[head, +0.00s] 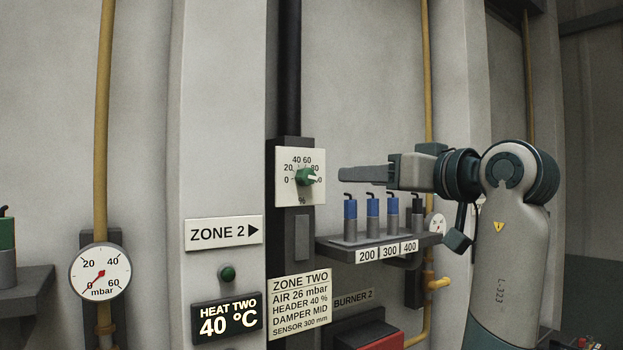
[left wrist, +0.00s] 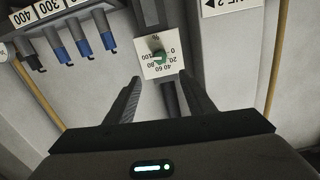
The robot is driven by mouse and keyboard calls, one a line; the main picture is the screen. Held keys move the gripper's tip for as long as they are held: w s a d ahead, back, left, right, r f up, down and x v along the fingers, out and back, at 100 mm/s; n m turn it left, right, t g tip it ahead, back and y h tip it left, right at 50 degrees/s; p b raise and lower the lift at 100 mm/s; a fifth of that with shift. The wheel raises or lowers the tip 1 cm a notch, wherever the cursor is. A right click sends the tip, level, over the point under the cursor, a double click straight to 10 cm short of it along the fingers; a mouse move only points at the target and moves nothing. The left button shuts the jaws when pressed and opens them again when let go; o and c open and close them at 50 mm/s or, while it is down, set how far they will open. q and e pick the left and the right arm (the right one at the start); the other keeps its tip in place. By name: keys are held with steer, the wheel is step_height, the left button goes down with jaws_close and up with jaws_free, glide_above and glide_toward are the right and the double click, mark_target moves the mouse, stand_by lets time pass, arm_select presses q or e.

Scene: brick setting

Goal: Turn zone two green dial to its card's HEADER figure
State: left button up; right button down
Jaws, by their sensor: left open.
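The zone two green dial (head: 305,177) sits on a white plate with a % scale. Its white pointer points right, toward the 80–100 end; the dial also shows upside down in the left wrist view (left wrist: 159,57). The ZONE TWO card (head: 299,305) below reads AIR 26 mbar, HEADER 40 %, DAMPER MID, SENSOR 300 mm. My left gripper (head: 341,174) is right of the dial in the head view, its fingers pointing left toward it. In the left wrist view its fingers (left wrist: 168,85) are apart and empty, with the dial beyond them. My right gripper is not in view.
A shelf (head: 330,245) marked 200, 300, 400 holds several cylinders below my gripper. A ZONE 2 sign (head: 223,233), a HEAT TWO 40 °C display (head: 227,318) and an mbar gauge (head: 100,272) are left. A red box (head: 375,338) stands low by the BURNER 2 label.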

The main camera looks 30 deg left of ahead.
mark_target(309, 178)
arm_select(q)
steer(key=shift+a, duration=0.15)
steer(key=p+x, duration=0.8)
steer(key=x, duration=0.7)
steer(key=shift+w+a+r, duration=0.2)
steer(key=shift+a, duration=0.15)
steer(key=shift+w+a+f+p, duration=0.15)
steer(key=shift+w+a+p, duration=0.1)
steer(key=shift+a+p, duration=0.3)
steer(key=c, duration=1.1)
